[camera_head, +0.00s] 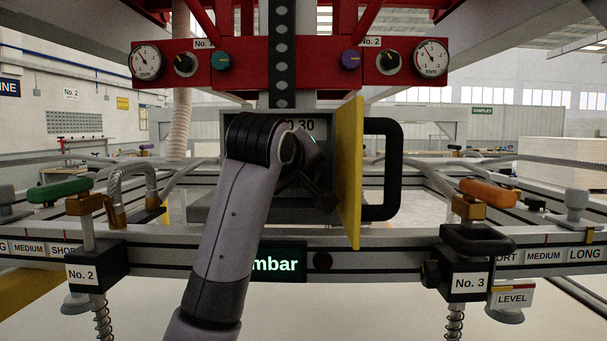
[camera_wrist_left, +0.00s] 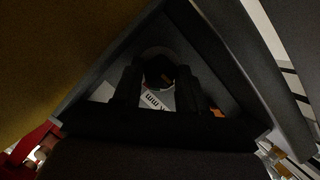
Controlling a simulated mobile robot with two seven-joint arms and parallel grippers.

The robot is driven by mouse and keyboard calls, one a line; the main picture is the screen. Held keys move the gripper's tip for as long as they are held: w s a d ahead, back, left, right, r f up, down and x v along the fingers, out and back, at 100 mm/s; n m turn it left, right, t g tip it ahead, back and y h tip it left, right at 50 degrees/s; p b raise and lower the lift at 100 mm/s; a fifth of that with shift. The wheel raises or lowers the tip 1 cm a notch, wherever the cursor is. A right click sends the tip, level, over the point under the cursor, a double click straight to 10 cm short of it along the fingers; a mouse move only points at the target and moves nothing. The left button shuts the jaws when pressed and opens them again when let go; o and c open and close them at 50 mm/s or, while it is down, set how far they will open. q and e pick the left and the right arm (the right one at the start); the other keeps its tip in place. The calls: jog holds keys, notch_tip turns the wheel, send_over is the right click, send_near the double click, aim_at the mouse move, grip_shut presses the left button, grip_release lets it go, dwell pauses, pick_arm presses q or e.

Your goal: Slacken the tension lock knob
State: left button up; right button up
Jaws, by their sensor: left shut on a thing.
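My left arm reaches up the middle of the head view into a grey box (camera_head: 207,160) with its yellow door (camera_head: 348,172) standing open. My left gripper (camera_head: 312,172) is at the box's opening, dark and partly hidden by my own wrist. In the left wrist view the two fingers of my left gripper (camera_wrist_left: 158,88) are shut on a dark, rounded knob (camera_wrist_left: 160,70) inside the shaded box. I take it to be the tension lock knob, but its marking cannot be read. A white label with dark lettering (camera_wrist_left: 153,101) shows between the fingers. My right gripper is not in view.
The door's black handle (camera_head: 393,170) juts out right of the box. A red panel with dials and knobs (camera_head: 295,62) hangs above. A rail (camera_head: 385,258) with a green-lettered display (camera_head: 276,263) crosses below. Suction units No. 2 (camera_head: 95,268) and No. 3 (camera_head: 467,270) flank my arm.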

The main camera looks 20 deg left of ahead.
pick_arm(q)
jog(key=shift+a+n+t+h, duration=0.1)
jog(key=shift+n+t+h, duration=0.25)
jog(key=shift+n, duration=0.55)
jog(key=o, duration=0.8)
jog(key=shift+s, duration=0.15)
jog(key=shift+b+v, duration=1.05)
jog(key=shift+v, duration=2.45)
jog(key=shift+a+f, duration=0.1)
